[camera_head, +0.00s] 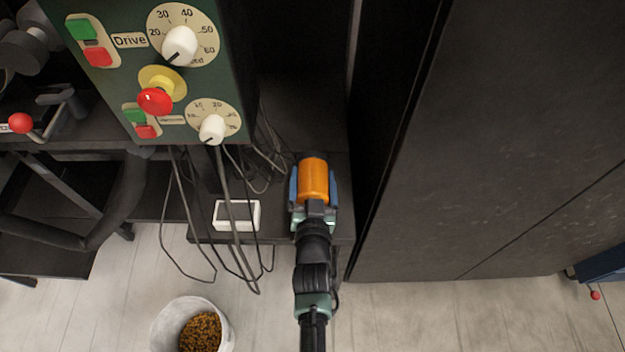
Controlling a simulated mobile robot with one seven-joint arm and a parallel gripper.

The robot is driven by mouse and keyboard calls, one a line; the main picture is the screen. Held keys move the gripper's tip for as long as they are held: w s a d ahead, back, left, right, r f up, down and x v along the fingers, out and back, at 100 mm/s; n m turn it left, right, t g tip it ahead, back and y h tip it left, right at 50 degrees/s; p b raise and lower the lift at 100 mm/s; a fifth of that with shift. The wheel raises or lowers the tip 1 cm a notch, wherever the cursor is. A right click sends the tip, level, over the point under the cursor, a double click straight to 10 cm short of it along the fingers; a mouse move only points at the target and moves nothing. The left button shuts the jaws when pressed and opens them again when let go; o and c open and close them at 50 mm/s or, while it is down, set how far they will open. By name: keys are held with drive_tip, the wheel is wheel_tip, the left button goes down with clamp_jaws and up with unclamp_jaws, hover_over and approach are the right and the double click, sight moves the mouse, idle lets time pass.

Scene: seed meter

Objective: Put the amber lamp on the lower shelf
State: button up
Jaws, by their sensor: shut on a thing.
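The lamp appears over the right part of the dark lower shelf (288,229), below the green control panel. I cannot tell whether the lamp touches the shelf or is held above it.
A white box (236,214) lies on the shelf left of my gripper, with loose cables (225,190) hanging around it. A tall dark cabinet (480,140) stands close on the right. A white bucket of grain (193,328) is on the floor. The control panel (150,70) overhangs at upper left.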

drive_tip(key=shift+f, duration=0.1)
drive_tip(key=o, duration=1.3)
drive_tip(key=shift+s+r, duration=0.1)
drive_tip(key=shift+r, duration=0.15)
drive_tip(key=s+p, duration=0.1)
drive_tip(key=s, duration=0.3)
drive_tip(key=s+r+p, duration=0.1)
drive_tip(key=s, duration=0.2)
drive_tip(key=s+p, duration=0.1)
drive_tip(key=s, duration=0.3)
drive_tip(key=shift+s+r, duration=0.35)
